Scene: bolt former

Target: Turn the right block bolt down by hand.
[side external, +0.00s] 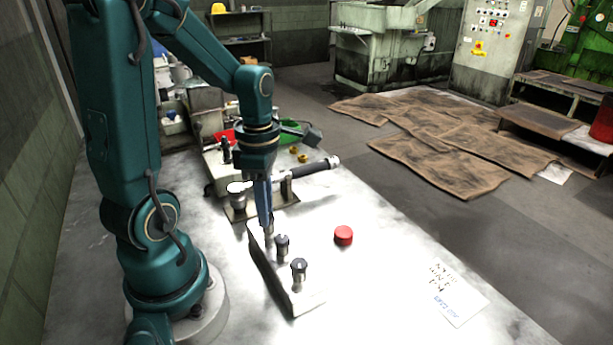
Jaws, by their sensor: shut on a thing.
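A low metal block (312,299) stands on the pale bench top. Two dark-headed bolts stand upright in it, a middle bolt (282,245) and a near bolt (299,270). My gripper (267,228) points straight down over the block's far end. It is shut on a bolt (269,240) there, in line with the other two. The fingers hide most of that bolt, so I cannot tell how deep it sits. The other two bolts are clear of my gripper.
A wrench with a black handle (312,168) lies across a stand behind my gripper. A red round cap (343,236) and a paper note (459,299) lie on the bench (395,260) to the right. The bench between them is clear.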

